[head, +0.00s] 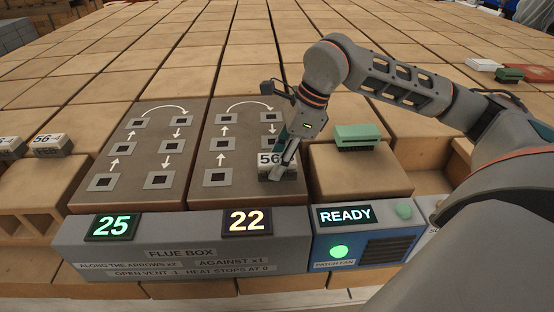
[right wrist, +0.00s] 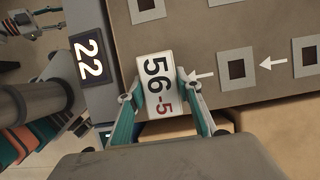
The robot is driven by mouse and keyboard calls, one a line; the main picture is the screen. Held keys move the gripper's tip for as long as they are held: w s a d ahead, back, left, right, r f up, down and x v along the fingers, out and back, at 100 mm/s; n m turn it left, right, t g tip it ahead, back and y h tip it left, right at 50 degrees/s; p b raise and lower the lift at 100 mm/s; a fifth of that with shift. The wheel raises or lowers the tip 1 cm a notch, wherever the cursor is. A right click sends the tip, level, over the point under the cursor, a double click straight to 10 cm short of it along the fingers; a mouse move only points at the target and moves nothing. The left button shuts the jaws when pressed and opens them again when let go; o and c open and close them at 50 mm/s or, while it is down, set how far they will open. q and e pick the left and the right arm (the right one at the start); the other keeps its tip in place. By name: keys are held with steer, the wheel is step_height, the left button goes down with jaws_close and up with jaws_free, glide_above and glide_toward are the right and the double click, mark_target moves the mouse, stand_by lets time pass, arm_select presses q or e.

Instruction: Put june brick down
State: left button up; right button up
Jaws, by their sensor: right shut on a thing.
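My right gripper (head: 284,163) is shut on a small grey brick with a white top label reading 56 (head: 268,159). In the right wrist view the brick's label (right wrist: 157,82) also shows a red -5, and teal fingers press on its two sides. The brick is upright at the near right corner of the right-hand brown panel (head: 233,187), over the spot of its lower right vent. I cannot tell whether it touches the panel. No month name is readable on it. A gripper-like part, probably my left gripper (right wrist: 33,24), shows small at the wrist view's top left.
The grey flue box (head: 180,265) in front shows 25 and 22. Beside it is a blue fan unit (head: 365,250) reading READY. A green brush-like block (head: 358,137) sits to the right. Two labelled bricks, one marked 56 (head: 52,146), stand at the left.

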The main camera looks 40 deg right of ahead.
steer(key=o, duration=1.4)
steer(key=shift+o, duration=0.2)
steer(key=shift+r, duration=0.3)
steer(key=p+v, duration=0.1)
steer(key=v, duration=0.9)
steer(key=shift+r+p, duration=0.15)
steer(key=shift+p, duration=0.25)
steer(key=shift+s+d+r, duration=0.2)
steer(key=shift+d+r, duration=0.05)
steer(key=shift+r, duration=0.4)
